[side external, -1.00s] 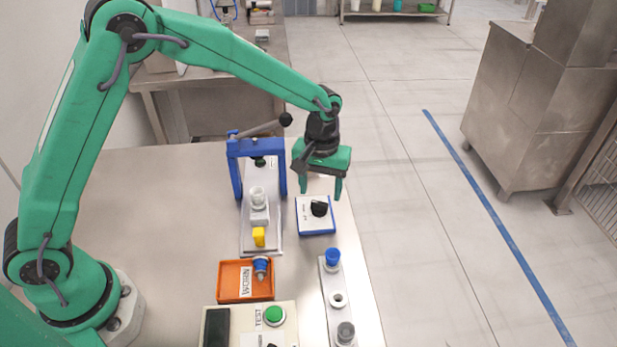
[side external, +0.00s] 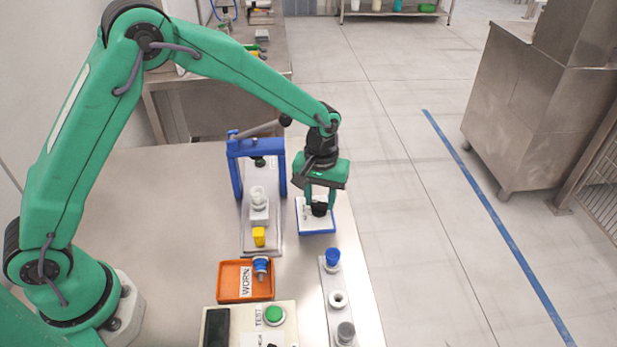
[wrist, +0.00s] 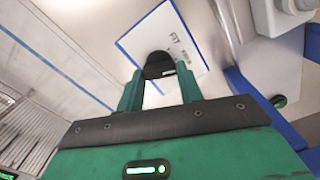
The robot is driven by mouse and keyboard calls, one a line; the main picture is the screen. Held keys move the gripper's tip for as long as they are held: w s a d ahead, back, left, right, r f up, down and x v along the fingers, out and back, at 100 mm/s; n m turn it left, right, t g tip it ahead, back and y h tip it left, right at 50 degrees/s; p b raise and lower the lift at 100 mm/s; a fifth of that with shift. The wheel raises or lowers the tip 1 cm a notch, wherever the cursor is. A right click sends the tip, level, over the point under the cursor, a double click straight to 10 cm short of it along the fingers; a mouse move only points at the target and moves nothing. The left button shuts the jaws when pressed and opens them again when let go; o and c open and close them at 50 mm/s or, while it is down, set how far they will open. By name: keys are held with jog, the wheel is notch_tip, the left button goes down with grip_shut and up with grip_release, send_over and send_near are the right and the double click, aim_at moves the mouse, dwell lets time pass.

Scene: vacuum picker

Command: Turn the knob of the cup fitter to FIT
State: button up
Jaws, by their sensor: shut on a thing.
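The black knob (side external: 319,209) sits on a white panel with a blue edge (side external: 317,224), to the right of the blue frame of the cup fitter (side external: 236,177). The panel (wrist: 135,46) also shows in the wrist view with printed lettering, of which "FIT" is readable. My gripper (side external: 320,205) points down over the panel and is shut on the knob. In the wrist view its green fingers (wrist: 159,86) stand on both sides of the knob (wrist: 158,66). The knob's exact pointer direction is hard to tell.
A long lever with a black ball end (side external: 285,119) stands above the blue frame.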

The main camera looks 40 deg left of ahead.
aim_at(318, 201)
jog(key=shift+n, duration=0.3)
jog(key=n, duration=0.4)
jog(key=shift+a, duration=0.1)
jog(key=n, duration=0.4)
jog(key=shift+s+r, duration=0.1)
jog(key=shift+n, duration=0.3)
dwell(0.3)
jog(key=o, duration=1)
jog(key=shift+r, duration=3.9)
